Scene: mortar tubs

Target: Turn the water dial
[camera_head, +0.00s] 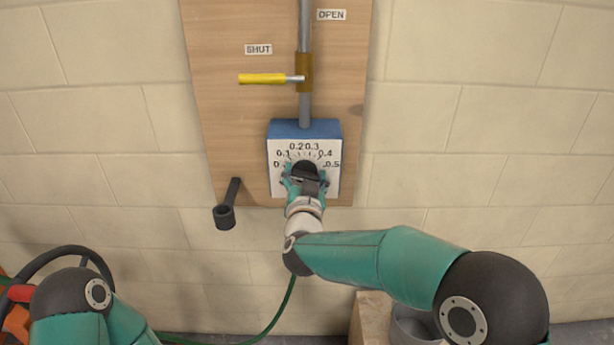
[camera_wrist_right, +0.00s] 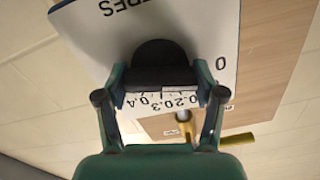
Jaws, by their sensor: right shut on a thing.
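The water dial is a round black knob (camera_head: 304,167) on the white face of a blue box (camera_head: 304,128) on the wall board. Its scale runs from 0 at left to 0.5 at right. My right gripper (camera_head: 304,181) is shut on the knob, reaching it from below. In the right wrist view the dark knob (camera_wrist_right: 160,62) sits between the two fingers of the gripper (camera_wrist_right: 161,85), with the scale upside down. The knob's pointer is hidden, so I cannot read its setting. My left arm shows at the lower left; its gripper is out of view.
Above the dial, a yellow lever (camera_head: 262,78) on the grey pipe (camera_head: 304,35) points left, below the SHUT label (camera_head: 258,49). A black spout (camera_head: 225,214) sticks out lower left. A green hose (camera_head: 281,312) hangs below. A grey tub (camera_head: 412,326) stands at lower right.

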